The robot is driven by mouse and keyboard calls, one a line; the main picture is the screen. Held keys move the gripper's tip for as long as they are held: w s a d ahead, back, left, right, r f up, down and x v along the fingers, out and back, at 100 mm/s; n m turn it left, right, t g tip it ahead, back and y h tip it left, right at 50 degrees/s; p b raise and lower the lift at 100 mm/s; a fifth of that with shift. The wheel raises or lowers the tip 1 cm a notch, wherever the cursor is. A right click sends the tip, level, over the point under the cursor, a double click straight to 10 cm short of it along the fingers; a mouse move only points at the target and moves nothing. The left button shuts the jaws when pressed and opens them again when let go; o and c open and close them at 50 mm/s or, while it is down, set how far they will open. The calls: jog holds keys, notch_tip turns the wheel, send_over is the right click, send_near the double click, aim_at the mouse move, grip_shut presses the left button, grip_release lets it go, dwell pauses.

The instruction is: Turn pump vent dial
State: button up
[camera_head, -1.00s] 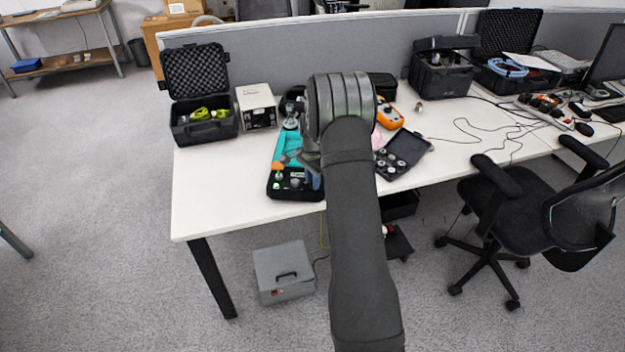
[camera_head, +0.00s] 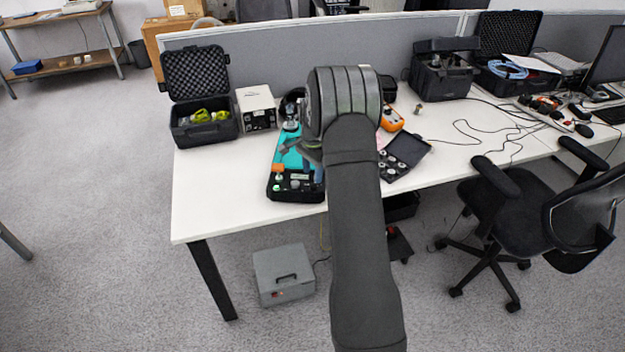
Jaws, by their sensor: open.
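The pump (camera_head: 290,160) is a teal unit in a black case, lying near the front edge of the white table, left of my arm. An orange knob (camera_head: 278,168) and a green knob (camera_head: 277,188) stand at its front left. I cannot tell for sure which part is the vent dial. My gripper (camera_head: 301,148) is open over the teal face, up and to the right of the orange knob and apart from it in the picture. My arm hides the right side of the pump and part of the gripper.
A black open case (camera_head: 203,130) with yellow-green items and a white box (camera_head: 256,108) stand to the left. A small black case (camera_head: 403,155) with round weights and an orange meter (camera_head: 391,118) lie right of my arm. The table (camera_head: 225,190) is clear at front left.

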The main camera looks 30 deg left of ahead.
aim_at(313, 183)
notch_tip(313, 183, up, 13)
jog(key=shift+f, duration=0.1)
dwell(0.4)
notch_tip(313, 183, down, 17)
jog(key=shift+f, duration=0.2)
dwell(0.4)
jog(key=shift+r, duration=0.15)
jog(key=shift+f, duration=0.3)
jog(key=shift+r+n, duration=0.2)
jog(key=shift+n, duration=0.6)
jog(key=n, duration=0.6)
jog(key=shift+d, duration=0.15)
jog(key=n, duration=0.4)
jog(key=shift+d, duration=0.1)
jog(key=shift+n, duration=2.3)
